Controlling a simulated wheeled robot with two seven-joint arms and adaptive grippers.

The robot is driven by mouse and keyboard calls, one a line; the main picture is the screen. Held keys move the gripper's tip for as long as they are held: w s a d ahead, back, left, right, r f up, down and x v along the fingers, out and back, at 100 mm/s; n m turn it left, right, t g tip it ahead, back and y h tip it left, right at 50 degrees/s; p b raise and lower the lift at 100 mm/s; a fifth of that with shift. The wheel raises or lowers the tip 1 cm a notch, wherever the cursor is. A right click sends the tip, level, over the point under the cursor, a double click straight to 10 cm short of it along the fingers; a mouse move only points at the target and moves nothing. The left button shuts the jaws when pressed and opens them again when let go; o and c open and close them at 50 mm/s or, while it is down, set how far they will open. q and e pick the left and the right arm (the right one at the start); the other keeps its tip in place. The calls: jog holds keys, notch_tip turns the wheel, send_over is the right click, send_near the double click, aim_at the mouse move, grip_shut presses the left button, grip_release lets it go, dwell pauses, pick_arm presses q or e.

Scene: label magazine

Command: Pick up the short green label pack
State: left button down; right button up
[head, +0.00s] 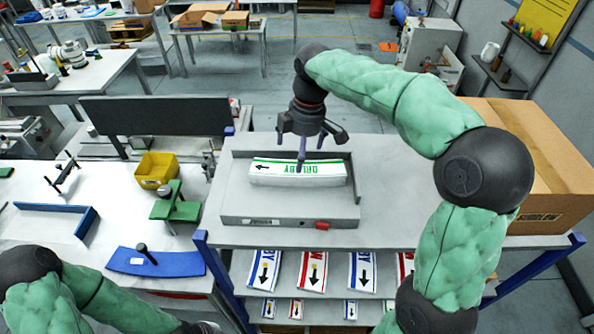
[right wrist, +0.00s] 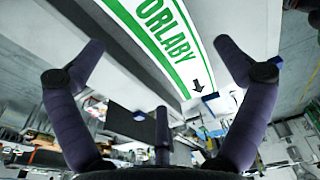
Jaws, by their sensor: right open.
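A white label pack with green lettering and green edge stripes (head: 298,178) lies in the grey tray (head: 290,210) on the right table. My right gripper (head: 309,158) is over the pack, fingers pointing down. One finger overlaps the pack in the head view; whether it touches cannot be told. In the right wrist view the fingers (right wrist: 165,78) are spread wide, with the pack beyond them and nothing held. My left arm shows at the bottom left; its fingers are out of frame.
Shelves below hold blue packs (head: 264,270) and red packs (head: 312,272), with smaller packs (head: 296,309) underneath. A large cardboard box (head: 545,180) stands at the right. A yellow bin (head: 155,170), a green fixture (head: 175,207) and a blue curved plate (head: 155,263) are on the left table.

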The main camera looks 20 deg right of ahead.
jog(key=shift+w+f, duration=0.1)
jog(key=shift+f, duration=0.15)
jog(key=shift+a+f+p, duration=0.15)
jog(key=shift+f+p, duration=0.05)
jog(key=shift+f, duration=1.1)
jog(key=shift+a+f+p, duration=0.1)
jog(key=shift+f+p, duration=0.1)
jog(key=shift+f, duration=1.05)
jog(key=shift+c, duration=0.8)
jog(key=c, duration=1.1)
jog(key=shift+c, duration=1)
jog(key=shift+r, duration=0.15)
